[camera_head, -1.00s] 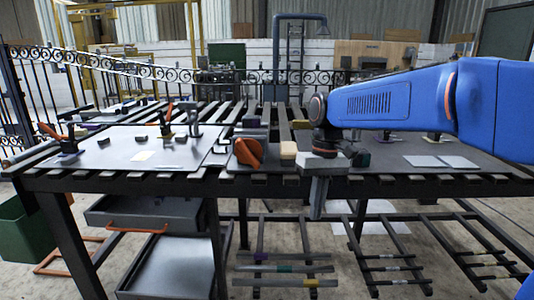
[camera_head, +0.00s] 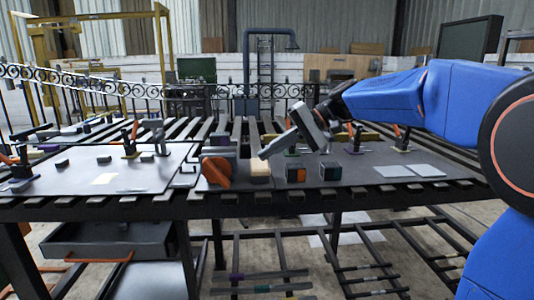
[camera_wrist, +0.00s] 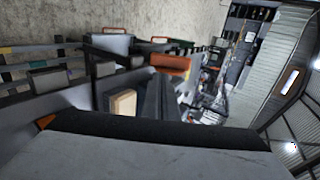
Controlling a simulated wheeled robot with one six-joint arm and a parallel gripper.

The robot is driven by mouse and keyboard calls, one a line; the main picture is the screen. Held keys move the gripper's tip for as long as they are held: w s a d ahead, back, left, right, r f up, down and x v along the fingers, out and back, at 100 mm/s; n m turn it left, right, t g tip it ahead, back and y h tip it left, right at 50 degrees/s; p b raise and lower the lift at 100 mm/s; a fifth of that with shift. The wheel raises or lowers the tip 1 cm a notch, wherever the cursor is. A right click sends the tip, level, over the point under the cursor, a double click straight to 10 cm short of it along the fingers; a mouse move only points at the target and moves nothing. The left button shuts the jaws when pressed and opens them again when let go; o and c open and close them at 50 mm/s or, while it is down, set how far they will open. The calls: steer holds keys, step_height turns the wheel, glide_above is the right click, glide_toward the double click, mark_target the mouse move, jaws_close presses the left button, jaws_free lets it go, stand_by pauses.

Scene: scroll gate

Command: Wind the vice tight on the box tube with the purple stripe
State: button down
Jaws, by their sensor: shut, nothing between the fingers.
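The vice's orange handle (camera_head: 217,172) is at the front edge of the bench, left of a pale wooden block (camera_head: 260,170). The handle likely shows as the orange part (camera_wrist: 170,64) in the wrist view. The vice's jaws are hard to make out. A grey tube with a purple stripe (camera_head: 237,276) lies on the low rack under the bench. My gripper (camera_head: 266,152) is shut and empty, tilted above the bench just over the wooden block.
Two small dark blocks with coloured faces, one (camera_head: 295,172) and another (camera_head: 328,171), sit right of the wooden block. A grey plate (camera_head: 125,175) with clamps covers the bench's left. A drawer (camera_head: 100,240) hangs below.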

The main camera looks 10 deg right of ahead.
mark_target(230, 184)
steer(key=x, duration=1.1)
steer(key=shift+a+f, duration=0.1)
steer(key=shift+f+y, duration=0.25)
steer(key=shift+y, duration=0.25)
stand_by(0.5)
steer(key=shift+f+y, duration=0.55)
steer(key=shift+y, duration=0.55)
steer(key=shift+a+f, duration=0.5)
steer(key=shift+f, duration=0.3)
steer(key=shift+a+f, duration=0.1)
